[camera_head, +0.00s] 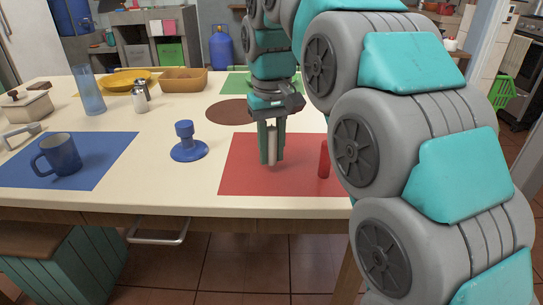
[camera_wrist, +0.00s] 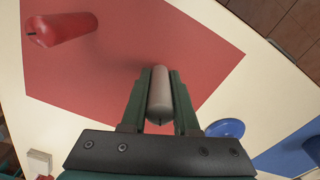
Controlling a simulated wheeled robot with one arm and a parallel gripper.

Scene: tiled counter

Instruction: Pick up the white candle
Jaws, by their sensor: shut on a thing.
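The white candle (camera_wrist: 160,92) is a pale upright cylinder with a dark wick, between the two green fingers of my gripper (camera_wrist: 160,105) in the wrist view. In the head view my gripper (camera_head: 272,150) points down over the red mat (camera_head: 245,172), shut on the candle (camera_head: 272,145). The fingers cover part of the candle's sides. I cannot tell whether its base touches the mat.
A red candle (camera_head: 324,160) stands on the red mat to the right, also in the wrist view (camera_wrist: 62,28). A blue candle holder (camera_head: 187,150) stands left of the mat. A blue mug (camera_head: 62,156) is on a blue mat (camera_head: 105,160).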

